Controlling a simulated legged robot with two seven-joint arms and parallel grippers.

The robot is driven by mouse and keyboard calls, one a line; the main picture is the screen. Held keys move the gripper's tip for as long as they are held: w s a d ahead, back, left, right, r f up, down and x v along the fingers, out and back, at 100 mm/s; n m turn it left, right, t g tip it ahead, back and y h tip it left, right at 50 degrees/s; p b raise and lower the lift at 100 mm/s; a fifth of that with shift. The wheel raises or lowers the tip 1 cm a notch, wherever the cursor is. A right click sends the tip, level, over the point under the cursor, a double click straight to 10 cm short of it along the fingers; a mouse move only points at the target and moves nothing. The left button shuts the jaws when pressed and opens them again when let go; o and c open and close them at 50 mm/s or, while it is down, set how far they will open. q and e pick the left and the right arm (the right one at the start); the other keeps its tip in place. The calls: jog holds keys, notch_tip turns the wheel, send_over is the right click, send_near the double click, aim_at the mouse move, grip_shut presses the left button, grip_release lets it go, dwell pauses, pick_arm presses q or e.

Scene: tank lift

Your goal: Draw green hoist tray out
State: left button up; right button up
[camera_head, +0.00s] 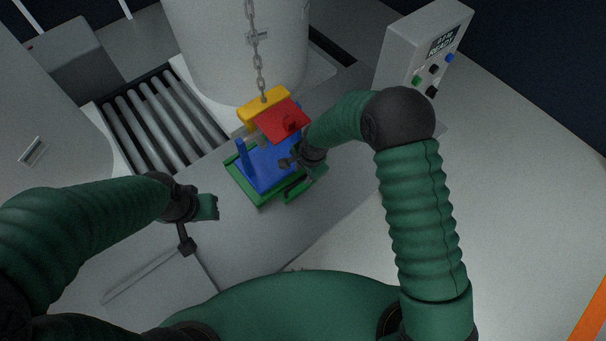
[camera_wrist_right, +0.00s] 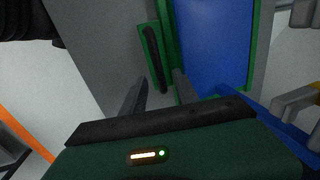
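The green hoist tray (camera_head: 240,184) lies on the grey bench under the chain, with a blue slab (camera_head: 258,173) in it. Its green side handle (camera_head: 297,190) has a dark grip and faces me; the handle also shows in the right wrist view (camera_wrist_right: 153,58). My right gripper (camera_head: 300,163) is over the tray's right side, near the handle. In the right wrist view its two fingers (camera_wrist_right: 160,88) are apart, with the handle just beyond and between the tips; contact cannot be told. My left gripper (camera_head: 208,207) hangs left of the tray, clear of it; its opening is unclear.
A chain (camera_head: 257,60) hangs above a yellow block (camera_head: 265,104) and a red plate (camera_head: 282,121) at the tray's far side. A blue post (camera_head: 242,158) stands at its left. A roller conveyor (camera_head: 150,122), white tank (camera_head: 235,45) and control box (camera_head: 425,50) surround it. The near bench is clear.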

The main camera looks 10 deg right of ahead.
aim_at(302, 178)
jog(key=shift+w+a+f, duration=0.1)
jog(key=shift+a+f, duration=0.05)
jog(key=shift+f, duration=0.65)
jog(key=shift+w+a+f, duration=0.1)
jog(key=shift+a+f, duration=0.05)
jog(key=shift+f, duration=0.65)
grip_shut()
